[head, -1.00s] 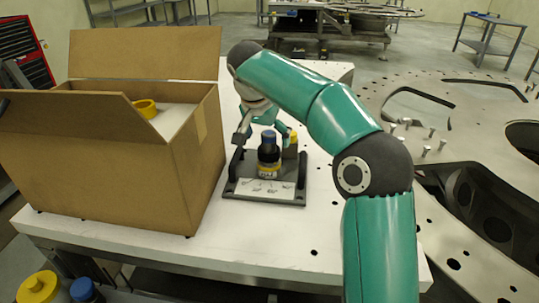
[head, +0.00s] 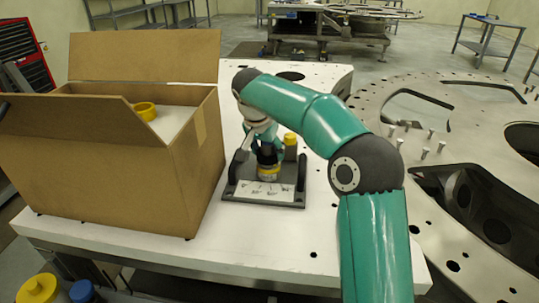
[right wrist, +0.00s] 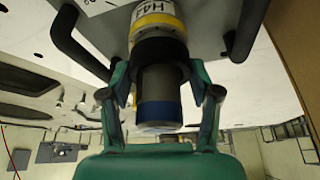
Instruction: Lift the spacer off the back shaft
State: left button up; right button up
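A dark grey fixture (head: 230,192) with two side handles and a white label stands on the white table. A dark, blue-topped shaft (head: 268,153) with a lettered yellow band (head: 269,170) stands on it. A yellow-topped part (head: 290,140) stands behind and to the right. My right gripper (head: 263,143) is down at the blue-topped shaft and partly hides it. In the right wrist view my open fingers (right wrist: 163,76) straddle the shaft's blue end (right wrist: 158,112), with gaps both sides. A black collar (right wrist: 160,49) sits beside the yellow band. I cannot tell which part is the spacer.
An open cardboard box (head: 110,165) stands close to the left of the fixture, with a yellow ring (head: 145,110) inside. A large perforated plate (head: 450,215) lies to the right. The white table (head: 150,245) is clear in front.

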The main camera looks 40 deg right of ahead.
jog(key=c, duration=0.5)
jog(key=shift+c, duration=0.2)
jog(key=shift+r, duration=0.15)
